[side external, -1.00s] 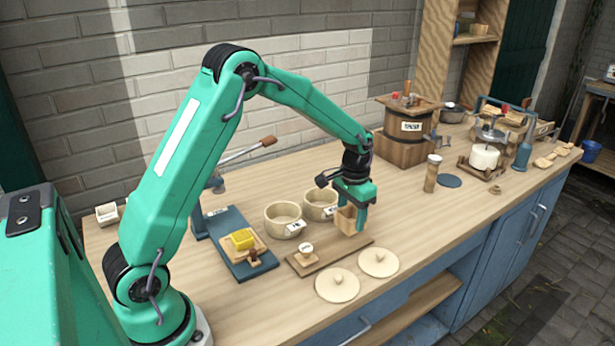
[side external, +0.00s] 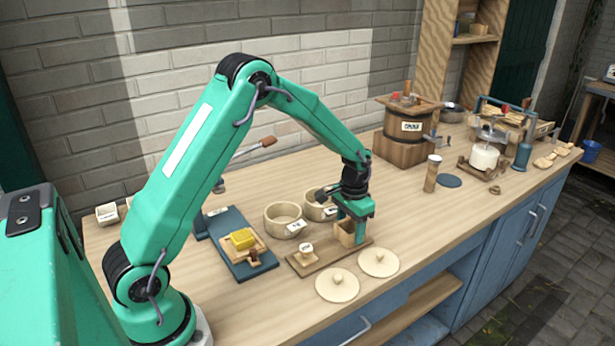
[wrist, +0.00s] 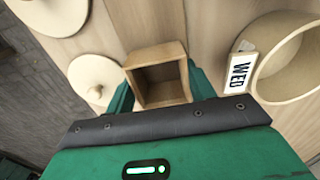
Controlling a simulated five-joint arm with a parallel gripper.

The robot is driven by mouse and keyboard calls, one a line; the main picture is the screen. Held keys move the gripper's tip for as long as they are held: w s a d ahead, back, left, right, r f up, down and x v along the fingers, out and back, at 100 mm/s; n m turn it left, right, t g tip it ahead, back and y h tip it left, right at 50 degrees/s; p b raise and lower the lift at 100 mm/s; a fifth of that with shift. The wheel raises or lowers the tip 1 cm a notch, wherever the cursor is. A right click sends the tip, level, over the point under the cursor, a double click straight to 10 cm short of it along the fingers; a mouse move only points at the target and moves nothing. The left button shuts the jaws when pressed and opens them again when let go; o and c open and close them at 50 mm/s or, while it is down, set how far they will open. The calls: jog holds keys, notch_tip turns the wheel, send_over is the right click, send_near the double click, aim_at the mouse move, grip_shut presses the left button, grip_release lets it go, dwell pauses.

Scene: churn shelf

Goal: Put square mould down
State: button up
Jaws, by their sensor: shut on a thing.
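The square mould (side external: 345,235) is a small open wooden box, upright, at the right end of a flat brown board (side external: 318,262). My gripper (side external: 350,232) points down and is shut on it, with one green finger on each side. In the wrist view the mould (wrist: 158,74) shows its hollow inside, empty, between the fingers (wrist: 160,88). Its base looks at or very near the board; I cannot tell whether it touches.
A small pale round stamp (side external: 306,249) stands on the board's left part. Two round lids (side external: 338,285) (side external: 379,262) lie in front. Two cream bowls (side external: 284,218) (side external: 318,205) stand behind, one labelled WED (wrist: 239,73). A blue board with yellow butter (side external: 243,239) is at left.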

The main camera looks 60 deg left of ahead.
jog(key=o, duration=1)
jog(key=shift+f, duration=0.1)
jog(key=shift+r, duration=0.2)
notch_tip(320, 180, up, 12)
dwell(0.4)
jog(key=s+d+r+t, duration=0.3)
jog(key=s+r, duration=0.7)
jog(key=s, duration=0.2)
jog(key=s+t, duration=0.1)
jog(key=s, duration=0.3)
jog(key=s+d, duration=0.1)
jog(key=s, duration=0.4)
jog(key=s+d+t, duration=0.1)
jog(key=s, duration=0.4)
jog(key=shift+s+d+r+t, duration=0.15)
jog(key=shift+d+t, duration=0.1)
jog(key=shift+t, duration=0.05)
